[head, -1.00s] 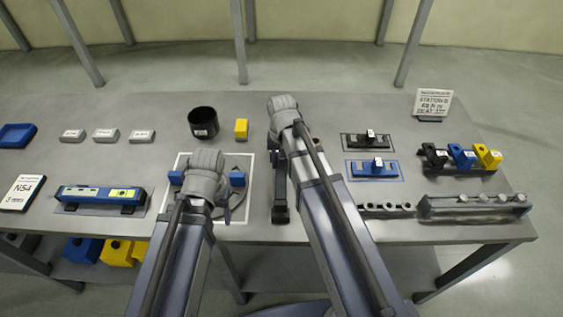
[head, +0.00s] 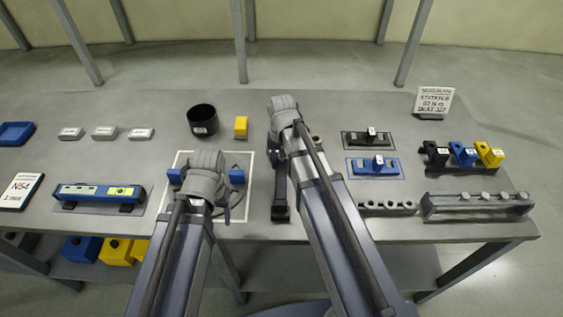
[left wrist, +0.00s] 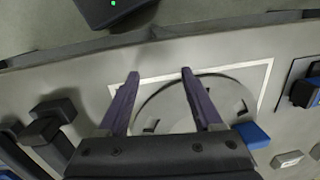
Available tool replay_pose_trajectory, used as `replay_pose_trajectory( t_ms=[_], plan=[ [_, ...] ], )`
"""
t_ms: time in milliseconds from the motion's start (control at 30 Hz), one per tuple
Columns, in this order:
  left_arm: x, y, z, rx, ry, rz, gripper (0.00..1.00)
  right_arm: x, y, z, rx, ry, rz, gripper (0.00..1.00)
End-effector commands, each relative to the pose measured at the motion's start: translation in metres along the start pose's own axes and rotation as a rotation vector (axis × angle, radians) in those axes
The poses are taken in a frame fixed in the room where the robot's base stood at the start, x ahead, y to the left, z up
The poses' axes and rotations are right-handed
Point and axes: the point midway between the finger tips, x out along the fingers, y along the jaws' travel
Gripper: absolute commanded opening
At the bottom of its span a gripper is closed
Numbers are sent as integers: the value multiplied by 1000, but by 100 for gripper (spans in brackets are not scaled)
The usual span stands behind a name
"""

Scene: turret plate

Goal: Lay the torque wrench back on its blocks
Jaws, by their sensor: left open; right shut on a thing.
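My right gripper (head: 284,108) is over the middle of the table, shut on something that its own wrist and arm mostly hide. A long dark bar, which looks like the torque wrench (head: 280,190), shows just left of my right forearm, with a dark block-like part at its near end. I cannot tell whether it touches its blocks. Dark block shapes (left wrist: 48,122) show at the left of the left wrist view. My left gripper (head: 207,170) is open and empty above a round plate; its two fingers (left wrist: 160,76) show apart in the left wrist view.
The round grey plate (left wrist: 185,108) lies inside a white square outline, with blue blocks (head: 237,177) at its sides. A black cup (head: 203,120) and yellow block (head: 241,127) stand behind.

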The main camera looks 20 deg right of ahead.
Motion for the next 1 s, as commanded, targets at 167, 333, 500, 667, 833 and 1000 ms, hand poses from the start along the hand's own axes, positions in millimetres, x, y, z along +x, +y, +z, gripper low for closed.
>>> replay_pose_trajectory(
  t_ms=[167, 333, 500, 667, 833, 1000],
  plan=[
    [0, 0, 0, 0, 0, 0, 67, 0, 0, 0, 0, 1, 0, 0],
    [0, 0, 0, 0, 0, 0, 67, 0, 0, 0, 0, 1, 0, 0],
    [1, 0, 0, 0, 0, 0, 67, 1, 0, 0, 0, 1, 0, 0],
    [2, 0, 0, 0, 0, 0, 67, 2, 0, 0, 0, 1, 0, 0],
    [2, 0, 0, 0, 0, 0, 67, 2, 0, 0, 0, 1, 0, 49],
    [2, 0, 0, 0, 0, 0, 67, 2, 0, 0, 0, 1, 0, 68]
  ],
)
